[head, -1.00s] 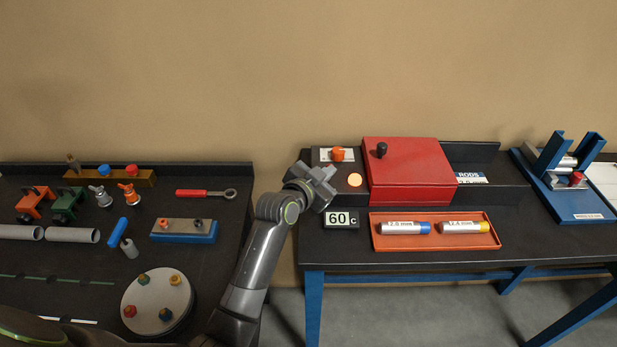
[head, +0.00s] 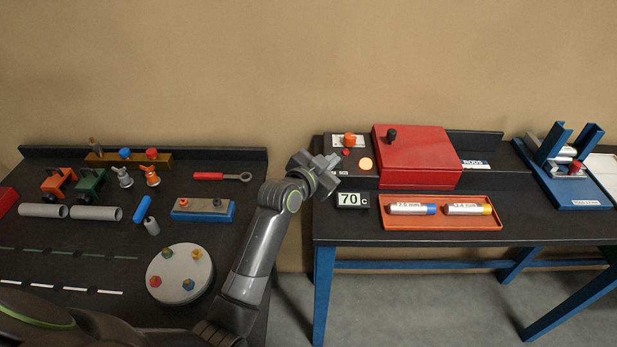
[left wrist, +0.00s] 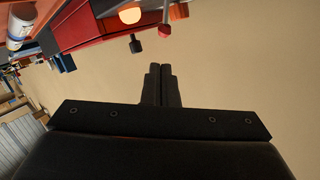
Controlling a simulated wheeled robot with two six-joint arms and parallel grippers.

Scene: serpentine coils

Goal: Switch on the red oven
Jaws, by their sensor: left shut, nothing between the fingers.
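The red oven (head: 418,157) stands on the right table, a red box with a black knob (head: 391,134) on its top. To its left is a dark control panel with an orange knob (head: 349,139), a small red button (head: 346,152) and a glowing orange lamp (head: 365,163). In front of the panel a display (head: 351,199) reads 70 C. My left gripper (head: 331,166) is shut and empty, at the left edge of the panel. In the left wrist view its closed fingers (left wrist: 160,84) point at the bare wall, with the lamp (left wrist: 130,15) and oven above. My right gripper is not seen.
An orange tray (head: 460,224) with two labelled rods lies in front of the oven. A blue stand (head: 560,160) is at the far right. The left table holds a round plate (head: 170,284), pipes, clamps and a red wrench (head: 222,176). A gap separates the tables.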

